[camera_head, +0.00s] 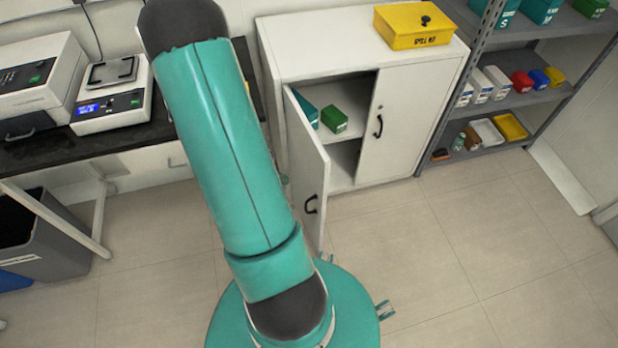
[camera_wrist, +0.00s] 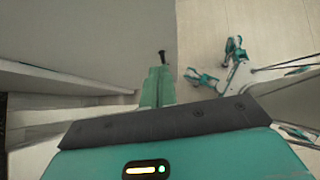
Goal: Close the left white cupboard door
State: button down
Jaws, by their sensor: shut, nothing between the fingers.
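The left white cupboard door (camera_head: 309,165) stands swung out from the white cupboard (camera_head: 350,42). The right door (camera_head: 402,120) is shut. In the wrist view, my gripper (camera_wrist: 157,82) is shut and empty, its teal fingers together. A pale panel, which looks like the open door (camera_wrist: 125,40), lies just beyond and left of the fingers. A small dark handle-like piece (camera_wrist: 162,57) shows by the fingertips; I cannot tell if they touch. My arm hides most of my gripper in the head view.
Inside the cupboard is a green box (camera_head: 334,119). A yellow box (camera_head: 414,25) sits on top. A dark bench (camera_head: 130,141) with a scale (camera_head: 112,98) stands left, shelves (camera_head: 540,97) right. The floor (camera_head: 440,270) in front is clear.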

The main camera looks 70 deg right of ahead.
aim_at(318, 180)
jog(key=shift+s+d+f, duration=0.8)
jog(key=shift+s+d, duration=0.1)
jog(key=shift+s, duration=0.25)
jog(key=shift+s+d+f, duration=0.8)
jog(key=shift+s+d, duration=0.1)
jog(key=shift+s, duration=0.3)
jog(key=shift+s+d+f, duration=0.8)
jog(key=shift+s+d, duration=0.1)
jog(key=shift+s, duration=0.25)
